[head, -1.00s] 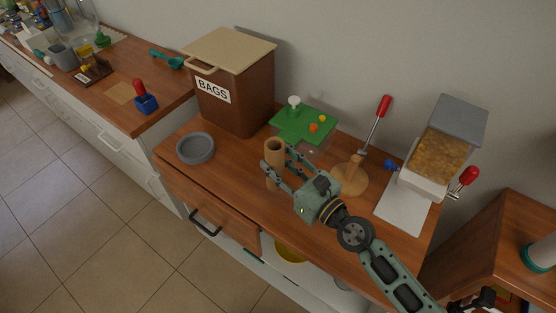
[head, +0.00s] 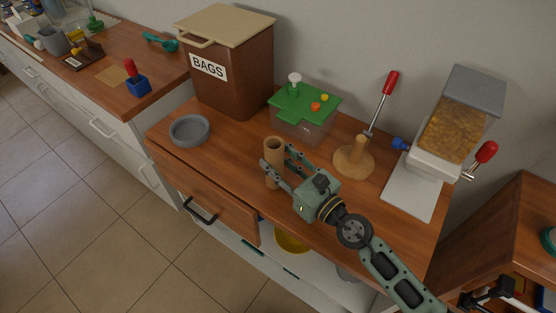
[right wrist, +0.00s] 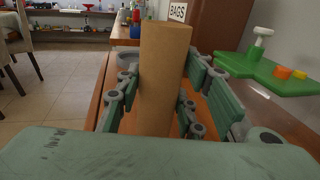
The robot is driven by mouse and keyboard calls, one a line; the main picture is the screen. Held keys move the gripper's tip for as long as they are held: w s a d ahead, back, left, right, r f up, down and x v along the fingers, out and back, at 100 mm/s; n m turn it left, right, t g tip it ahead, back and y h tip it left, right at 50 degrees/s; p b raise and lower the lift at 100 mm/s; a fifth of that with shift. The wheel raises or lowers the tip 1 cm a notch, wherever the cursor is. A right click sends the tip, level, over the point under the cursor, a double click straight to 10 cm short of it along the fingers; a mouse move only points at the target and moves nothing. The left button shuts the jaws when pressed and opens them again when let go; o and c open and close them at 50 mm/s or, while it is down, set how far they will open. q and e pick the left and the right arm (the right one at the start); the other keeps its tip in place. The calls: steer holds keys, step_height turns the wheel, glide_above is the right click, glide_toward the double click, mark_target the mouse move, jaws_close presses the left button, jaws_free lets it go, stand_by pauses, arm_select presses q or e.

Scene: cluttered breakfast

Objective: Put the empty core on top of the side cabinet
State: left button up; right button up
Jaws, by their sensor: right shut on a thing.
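The empty core is a plain brown, hollow cardboard tube (head: 273,150). It is upright between the fingers of my right gripper (head: 276,172), which is shut on it. In the right wrist view the core (right wrist: 163,80) stands between the two green finger linkages. The core is over the front part of the middle wooden counter (head: 225,150); I cannot tell whether its foot touches the wood. A wooden-topped cabinet (head: 530,215) stands at the right edge; I cannot tell which unit is the side cabinet. My left gripper is not in view.
A yellow bowl (head: 292,240) sits on a lower shelf.

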steer(key=shift+f+b, duration=0.55)
steer(key=o, duration=1)
steer(key=shift+o, duration=0.5)
steer(key=o, duration=0.5)
